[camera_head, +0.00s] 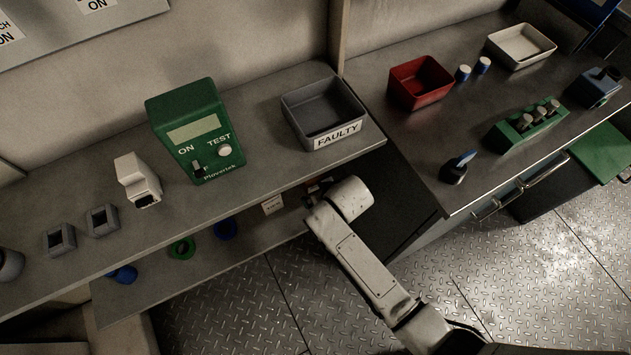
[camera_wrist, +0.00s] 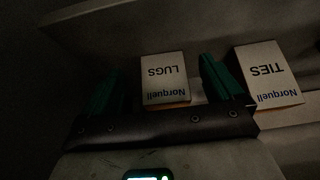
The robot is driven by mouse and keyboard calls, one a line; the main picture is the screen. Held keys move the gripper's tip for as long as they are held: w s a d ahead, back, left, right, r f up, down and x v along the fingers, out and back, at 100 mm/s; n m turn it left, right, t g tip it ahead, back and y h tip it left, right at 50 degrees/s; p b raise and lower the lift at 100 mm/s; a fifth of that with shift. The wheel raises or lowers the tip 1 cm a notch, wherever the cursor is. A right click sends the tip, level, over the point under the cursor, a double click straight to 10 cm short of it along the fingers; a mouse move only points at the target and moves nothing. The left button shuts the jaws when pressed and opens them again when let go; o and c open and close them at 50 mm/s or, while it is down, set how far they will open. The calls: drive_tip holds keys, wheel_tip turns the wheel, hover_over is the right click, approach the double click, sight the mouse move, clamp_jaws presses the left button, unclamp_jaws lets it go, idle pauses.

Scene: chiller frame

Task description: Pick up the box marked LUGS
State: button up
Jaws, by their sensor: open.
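The box marked LUGS (camera_wrist: 165,80) is a small white carton with dark lettering, upside down in the wrist view. My gripper (camera_wrist: 161,68) is open, with one green finger to each side of the LUGS box. I cannot tell how deep the box sits between the fingers. A larger white box marked TIES (camera_wrist: 268,75) stands just right of the right finger. In the head view my arm hides the LUGS box.
A pale box (camera_head: 272,204) is on the lower shelf (camera_head: 150,292), left of my arm.

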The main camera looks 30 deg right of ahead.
sight(315, 179)
drive_tip(key=w, duration=0.5)
drive_tip(key=shift+w+f+b, duration=0.3)
drive_tip(key=shift+f+b, duration=0.1)
drive_tip(key=shift+w+f, duration=0.1)
drive_tip(key=shift+f, duration=0.05)
drive_tip(key=c, duration=1.2)
drive_tip(key=shift+a, duration=0.1)
